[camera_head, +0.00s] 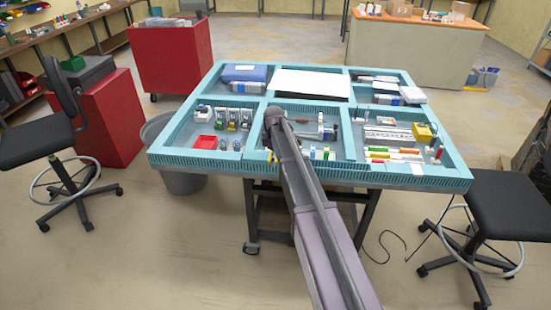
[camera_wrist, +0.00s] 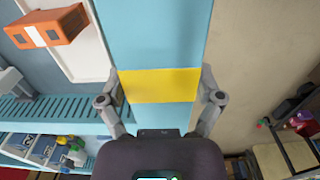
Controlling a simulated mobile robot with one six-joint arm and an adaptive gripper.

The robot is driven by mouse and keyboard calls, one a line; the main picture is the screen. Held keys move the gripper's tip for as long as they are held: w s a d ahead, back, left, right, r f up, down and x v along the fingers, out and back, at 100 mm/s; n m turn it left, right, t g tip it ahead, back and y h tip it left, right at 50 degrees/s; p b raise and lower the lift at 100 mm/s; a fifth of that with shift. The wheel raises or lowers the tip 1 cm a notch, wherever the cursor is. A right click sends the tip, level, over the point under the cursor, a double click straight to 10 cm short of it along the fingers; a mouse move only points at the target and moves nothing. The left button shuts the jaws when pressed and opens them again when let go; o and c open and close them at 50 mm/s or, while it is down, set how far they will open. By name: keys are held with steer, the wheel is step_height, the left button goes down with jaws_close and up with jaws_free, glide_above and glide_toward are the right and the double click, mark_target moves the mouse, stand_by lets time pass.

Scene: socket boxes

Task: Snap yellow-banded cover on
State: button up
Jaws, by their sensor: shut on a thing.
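In the wrist view, my gripper (camera_wrist: 161,76) is shut on the yellow-banded cover (camera_wrist: 157,40), a long light-blue strip with a yellow band across it. One finger lies on each side of the strip, at the band. The cover's ends are out of the frame or behind the gripper body. In the head view my arm reaches over the table's middle, and it hides the gripper and the cover there. I cannot tell what the cover touches. Several small boxes (camera_head: 232,118) stand in the table's left front compartment; I cannot tell which one takes the cover.
The blue compartmented table (camera_head: 310,170) has raised rims. A red tray (camera_head: 204,142), a yellow block (camera_head: 422,132) and a white panel (camera_head: 312,84) sit in it. The wrist view shows an orange block (camera_wrist: 45,32) and a slotted rim (camera_wrist: 50,112). Stools (camera_head: 495,205) flank the table.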

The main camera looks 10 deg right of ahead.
steer(key=shift+f+b, duration=0.7)
stand_by(0.7)
steer(key=o, duration=1.1)
steer(key=shift+c, duration=0.2)
step_height(320, 180, up, 8)
steer(key=p, duration=0.7)
steer(key=shift+f+p, duration=0.2)
steer(key=shift+p, duration=0.1)
steer(key=shift+w, duration=0.1)
